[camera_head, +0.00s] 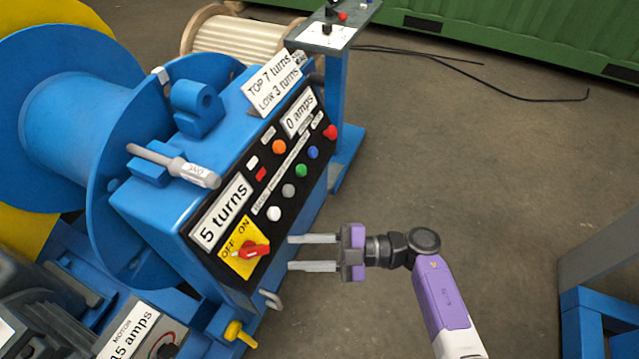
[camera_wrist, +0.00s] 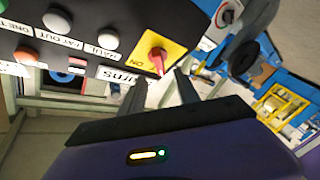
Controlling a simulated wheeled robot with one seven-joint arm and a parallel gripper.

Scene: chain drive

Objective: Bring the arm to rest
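My gripper (camera_head: 290,253) is at the front of the blue control box, its two grey fingers apart and pointing at the panel. Nothing is between the fingers. The red rotary switch (camera_head: 255,250) on its yellow OFF/ON plate (camera_head: 234,262) is just left of the fingertips. In the wrist view the red switch (camera_wrist: 157,60) lies ahead of the open fingers (camera_wrist: 155,90), apart from them as far as I can see. My purple and white arm (camera_head: 442,297) reaches in from the lower right.
The control panel (camera_head: 230,210) carries several coloured buttons and a "5 turns" label. A blue winch drum (camera_head: 75,120) stands at the left. A blue post (camera_head: 338,100) with a small control plate stands behind. A blue-legged bench (camera_head: 590,318) is at the right edge. The middle floor is clear.

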